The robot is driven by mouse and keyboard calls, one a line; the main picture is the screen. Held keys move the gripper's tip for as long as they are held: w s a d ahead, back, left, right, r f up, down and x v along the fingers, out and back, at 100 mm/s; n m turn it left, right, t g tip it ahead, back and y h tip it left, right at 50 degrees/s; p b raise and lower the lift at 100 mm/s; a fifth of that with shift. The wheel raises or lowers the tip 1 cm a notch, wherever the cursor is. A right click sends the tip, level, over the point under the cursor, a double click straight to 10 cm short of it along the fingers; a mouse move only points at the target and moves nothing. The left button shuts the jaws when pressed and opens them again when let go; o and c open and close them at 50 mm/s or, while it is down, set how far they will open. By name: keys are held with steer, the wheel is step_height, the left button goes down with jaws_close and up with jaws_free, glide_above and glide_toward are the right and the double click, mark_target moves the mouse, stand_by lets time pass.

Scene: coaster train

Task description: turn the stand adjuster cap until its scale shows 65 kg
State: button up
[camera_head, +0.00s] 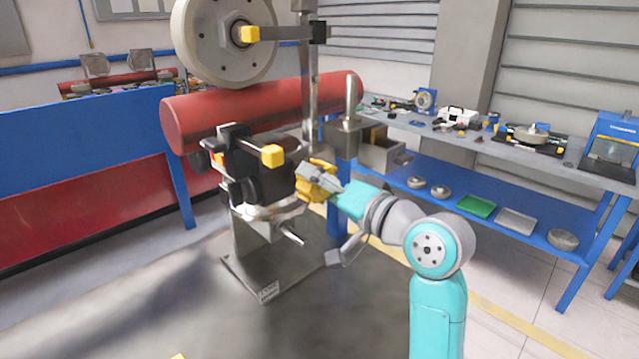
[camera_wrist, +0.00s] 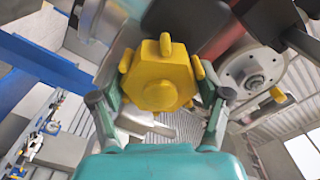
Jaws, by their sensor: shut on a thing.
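The yellow adjuster cap (camera_wrist: 160,76) has a hexagonal face with lobes around it and faces the wrist camera. In the head view the yellow cap (camera_head: 311,190) shows beside the dark mechanism of the steel stand (camera_head: 243,257). My gripper (camera_wrist: 161,82) has one finger on each side of the cap and is shut on it. In the head view my gripper (camera_head: 318,180) reaches the stand from the right and partly covers the cap. I cannot make out a scale or its reading in either view.
A large grey wheel (camera_head: 213,45) and a red cylinder (camera_head: 190,113) are above and behind the stand. A yellow-ended lever (camera_head: 272,155) sticks out left of my gripper. A steel box (camera_head: 383,157) is close behind it. A blue workbench (camera_head: 590,185) with trays stands at right.

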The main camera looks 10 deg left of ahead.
stand_by(0.4)
steer(key=o, duration=1.1)
steer(key=shift+o, duration=0.2)
steer(key=shift+d, duration=0.1)
steer(key=v, duration=1.2)
steer(key=shift+f, duration=0.15)
